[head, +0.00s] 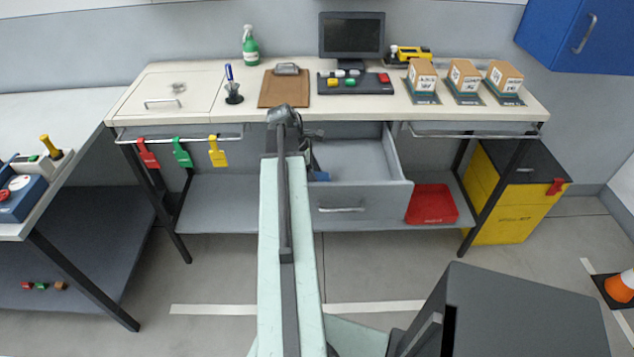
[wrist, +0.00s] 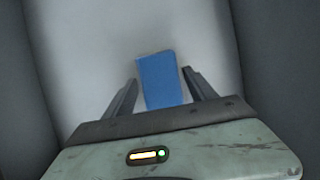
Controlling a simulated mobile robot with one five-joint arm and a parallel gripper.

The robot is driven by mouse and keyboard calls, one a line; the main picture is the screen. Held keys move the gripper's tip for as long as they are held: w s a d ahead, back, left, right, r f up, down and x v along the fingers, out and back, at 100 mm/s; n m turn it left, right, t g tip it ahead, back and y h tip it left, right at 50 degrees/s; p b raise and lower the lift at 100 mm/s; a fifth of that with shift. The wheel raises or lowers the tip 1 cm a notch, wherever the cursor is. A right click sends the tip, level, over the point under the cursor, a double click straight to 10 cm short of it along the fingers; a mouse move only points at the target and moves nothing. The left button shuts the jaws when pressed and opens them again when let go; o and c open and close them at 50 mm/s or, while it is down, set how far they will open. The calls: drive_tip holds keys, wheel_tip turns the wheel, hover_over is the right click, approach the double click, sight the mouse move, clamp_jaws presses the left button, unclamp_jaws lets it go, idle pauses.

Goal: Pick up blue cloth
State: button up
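The blue cloth (wrist: 160,80) lies flat on the pale floor of the open drawer (head: 360,160). In the wrist view it sits between and slightly beyond the two fingers of my gripper (wrist: 159,78). The fingers are apart on either side of it, and I cannot tell how high they are above it. In the head view my arm covers most of the cloth; a small blue patch (head: 320,176) shows just right of the arm.
The drawer's side walls rise close around my gripper. The desk top (head: 210,95) is above the drawer, with a clipboard (head: 284,88) and several boxes. A dark grey box-like shape fills the lower right.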

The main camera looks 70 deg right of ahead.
drive_tip(key=c, duration=1)
drive_tip(key=shift+o, duration=0.2)
